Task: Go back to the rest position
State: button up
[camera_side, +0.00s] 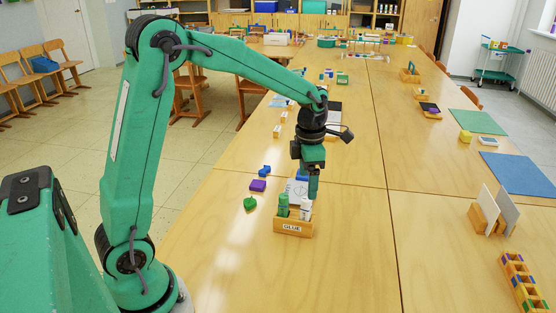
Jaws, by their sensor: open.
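My gripper (314,190) hangs at the end of my green arm, pointing down over the table, close above and behind the wooden glue box. It is open, though its fingers are small and partly hard to make out. I see nothing held in it. The wooden box (292,228) carries a label reading GLUE and holds a green glue stick (283,205) and a white one (305,210). Whether the gripper touches the sticks cannot be told from this view.
Left of the box lie a purple piece (258,185), a green piece (250,203) and a blue piece (264,170). A wooden stand with panels (490,213) is at right, by a blue mat (520,173) and a green mat (478,122). The table's front middle is clear.

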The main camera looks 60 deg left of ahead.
jog(key=shift+r, duration=0.35)
jog(key=shift+s+d+r+m, duration=0.15)
jog(key=shift+s+r+m, duration=0.4)
jog(key=shift+m, duration=0.25)
jog(key=s+d+r+m+t, duration=0.1)
jog(key=s+r+m+t, duration=0.1)
jog(key=s+m, duration=0.7)
jog(key=s+d+r+m+t, duration=0.2)
jog(key=s+r+m, duration=0.3)
jog(key=m, duration=1.5)
jog(key=s+t, duration=0.1)
jog(key=s, duration=0.4)
jog(key=shift+s+d+r+t, duration=0.2)
jog(key=shift+r+t, duration=0.05)
jog(key=shift+t, duration=0.05)
